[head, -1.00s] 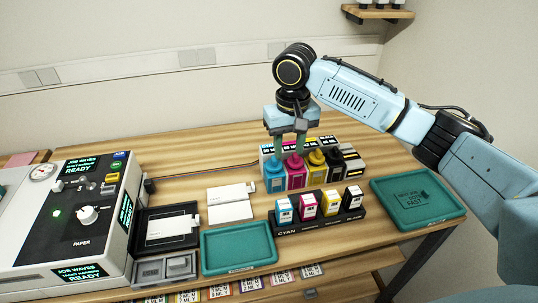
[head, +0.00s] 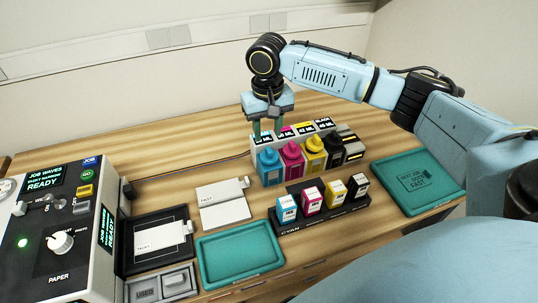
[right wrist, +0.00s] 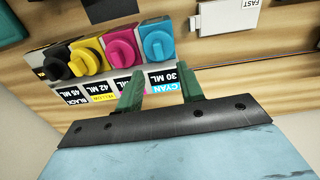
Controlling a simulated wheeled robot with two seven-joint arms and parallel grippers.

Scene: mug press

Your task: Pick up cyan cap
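The cyan cap (head: 267,155) sits on top of the cyan bottle (head: 270,173), at the left end of a row of bottles. In the right wrist view the cyan cap (right wrist: 157,45) lies just beyond the fingertips, with the cyan label (right wrist: 165,80) between the fingers. My right gripper (head: 267,136) points down over the label panel, behind and above the cyan cap. Its fingers are apart and empty in the right wrist view (right wrist: 160,78), not around the cap. My left gripper is not in view.
Magenta (head: 293,163), yellow (head: 314,154) and black (head: 334,150) bottles stand close beside the cyan one. A dark rack (head: 325,221) of small cartridges stands in front. Teal trays lie at front left (head: 241,283) and right (head: 395,201). A press (head: 48,275) is at far left.

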